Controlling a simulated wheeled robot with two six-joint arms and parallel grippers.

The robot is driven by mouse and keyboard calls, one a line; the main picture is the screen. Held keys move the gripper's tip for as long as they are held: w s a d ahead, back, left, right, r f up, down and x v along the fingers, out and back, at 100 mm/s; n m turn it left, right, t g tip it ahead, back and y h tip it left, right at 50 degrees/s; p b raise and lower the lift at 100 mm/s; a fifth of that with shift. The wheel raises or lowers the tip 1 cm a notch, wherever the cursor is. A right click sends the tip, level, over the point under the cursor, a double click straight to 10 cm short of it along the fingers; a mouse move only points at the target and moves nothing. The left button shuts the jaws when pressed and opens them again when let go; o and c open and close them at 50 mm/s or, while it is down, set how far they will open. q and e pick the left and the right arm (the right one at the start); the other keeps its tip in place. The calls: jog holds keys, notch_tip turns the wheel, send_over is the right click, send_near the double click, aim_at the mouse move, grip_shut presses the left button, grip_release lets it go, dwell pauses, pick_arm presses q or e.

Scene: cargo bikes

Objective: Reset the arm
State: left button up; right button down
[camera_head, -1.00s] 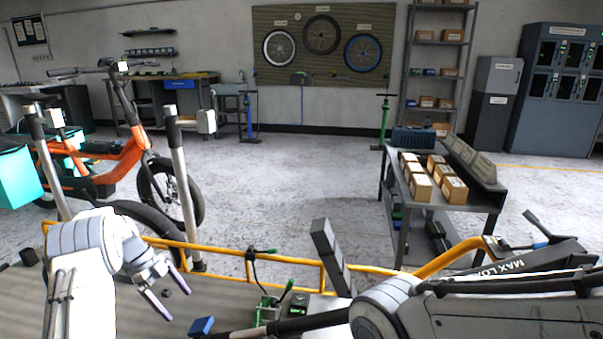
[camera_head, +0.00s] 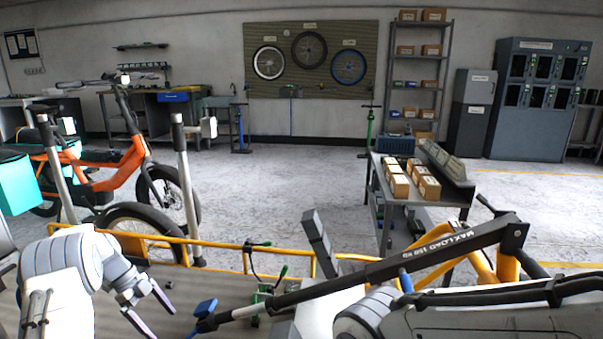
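My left arm comes in from the lower left. Its gripper (camera_head: 154,315) is open and empty, with two dark fingers apart, over the grey-brown bed of the yellow-framed cargo bike (camera_head: 212,243). My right arm (camera_head: 370,318) crosses the lower right edge; I cannot make out its gripper. A dark bar marked "MAX LOAD 150 kg" (camera_head: 440,247) slants across the right side above the bike. A blue pad (camera_head: 205,308) shows near its lower left end, to the right of my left gripper.
An orange cargo bike (camera_head: 125,165) with a teal box (camera_head: 15,182) stands at left. A grey table (camera_head: 400,190) holds several cardboard boxes and a dark case. A dark upright block (camera_head: 318,240) rises behind the bar.

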pick_arm(q)
jog(key=s+d+r+n+y, duration=0.45)
jog(key=d+r+n, duration=0.25)
jog(key=d+n, duration=0.35)
jog(key=s+d+r+n+t, duration=0.1)
jog(key=s+d+r, duration=0.3)
jog(key=s+d, duration=0.85)
jog(key=s+d+r+n, duration=0.1)
jog(key=s+d+r, duration=0.3)
jog(key=s+d, duration=0.85)
jog(key=s+a+r+p, duration=0.1)
jog(key=r+p, duration=1.7)
jog(key=s+a+r+p, duration=0.2)
jog(key=r+p, duration=1.7)
jog(key=shift+s+r, duration=0.15)
